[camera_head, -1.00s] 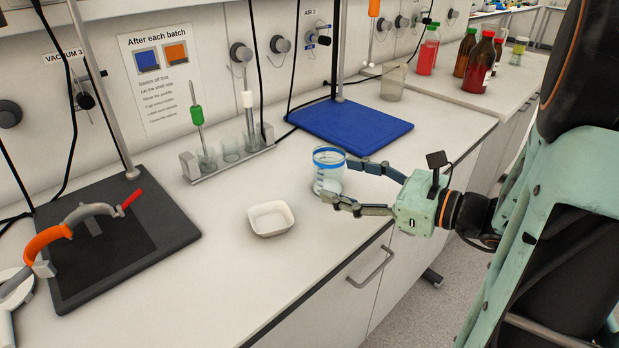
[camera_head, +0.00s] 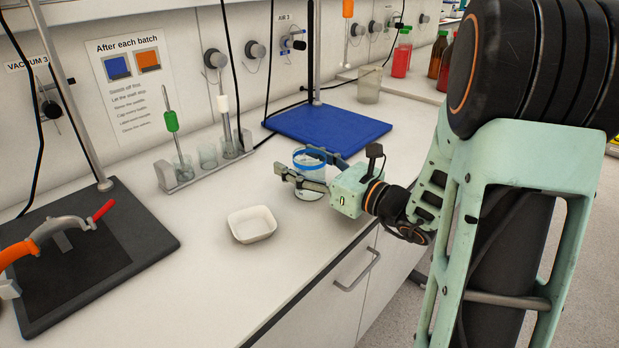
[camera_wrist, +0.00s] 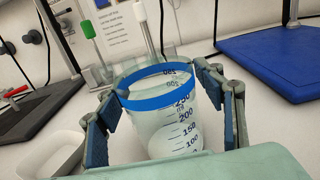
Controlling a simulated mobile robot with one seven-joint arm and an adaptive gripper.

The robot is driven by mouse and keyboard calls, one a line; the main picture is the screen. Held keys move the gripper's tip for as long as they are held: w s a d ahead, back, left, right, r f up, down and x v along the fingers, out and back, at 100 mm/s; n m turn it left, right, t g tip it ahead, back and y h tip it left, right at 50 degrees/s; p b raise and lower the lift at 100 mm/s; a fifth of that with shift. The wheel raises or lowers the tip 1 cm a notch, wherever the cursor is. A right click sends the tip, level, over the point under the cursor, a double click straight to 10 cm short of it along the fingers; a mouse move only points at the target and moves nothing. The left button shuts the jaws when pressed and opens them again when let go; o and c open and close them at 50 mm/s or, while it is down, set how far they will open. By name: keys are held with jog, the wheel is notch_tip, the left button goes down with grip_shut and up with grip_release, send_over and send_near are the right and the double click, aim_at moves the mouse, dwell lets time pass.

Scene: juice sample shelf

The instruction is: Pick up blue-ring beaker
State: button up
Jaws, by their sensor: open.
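The blue-ring beaker (camera_head: 309,162) stands upright on the white bench, clear with a blue band near its rim. In the wrist view the beaker (camera_wrist: 168,118) shows dark volume marks and lies between the two fingers. My gripper (camera_head: 294,170) is open around it, one finger on each side. In the wrist view my gripper (camera_wrist: 164,105) has its left finger close to the blue band and its right finger close to the other side. I cannot tell whether either finger touches the glass. The near finger hides part of the beaker in the head view.
A white dish (camera_head: 252,224) sits left of the beaker. A blue mat (camera_head: 335,131) with a stand rod lies behind it. A rack (camera_head: 188,181) with glass vessels stands along the wall. A dark stand base (camera_head: 150,246) is at left. The bench front is clear.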

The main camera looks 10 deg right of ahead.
jog(key=shift+x, duration=1.3)
grip_shut()
